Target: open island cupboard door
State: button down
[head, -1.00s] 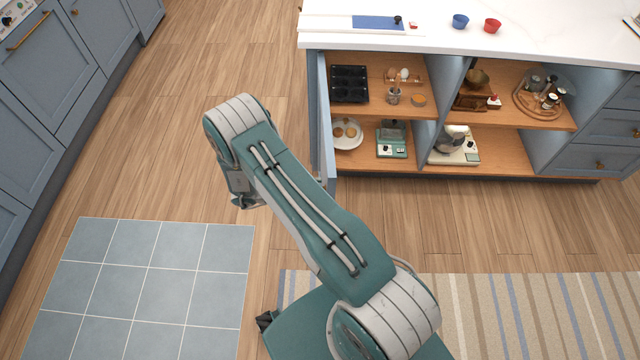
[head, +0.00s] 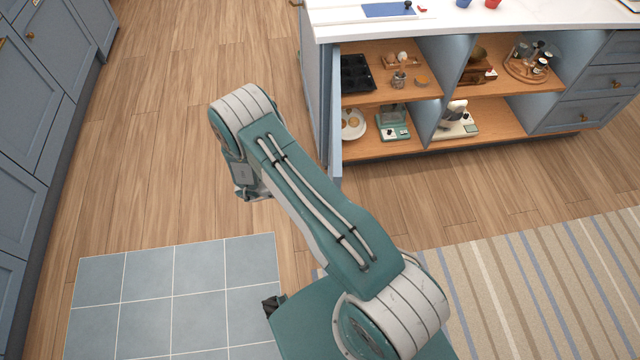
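The kitchen island (head: 340,24) has a white top and blue sides and stands at the upper right. Its cupboard door (head: 335,130) is a blue panel seen nearly edge-on at the left side of the open compartments. It stands swung out from the front, so the shelves behind are exposed. My gripper (head: 248,193) hangs under the end of my arm, left of the door and apart from it in the picture. Mostly the wrist and a dark part of it show; the fingers are too hidden to tell their state.
The shelves hold a dark muffin tin (head: 356,73), a plate (head: 352,124), a green scale (head: 393,122) and a mixer (head: 456,122). Blue cabinets (head: 40,90) line the left edge. Wooden floor (head: 190,130) lies clear between. A striped rug (head: 530,280) and blue tiles (head: 180,295) are in front.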

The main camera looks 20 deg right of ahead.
jog(key=shift+a, duration=0.15)
dwell(0.3)
jog(key=shift+c, duration=0.9)
grip_release()
jog(key=shift+w, duration=0.1)
jog(key=v, duration=1.2)
jog(key=shift+w+f, duration=0.1)
jog(key=shift+w, duration=0.05)
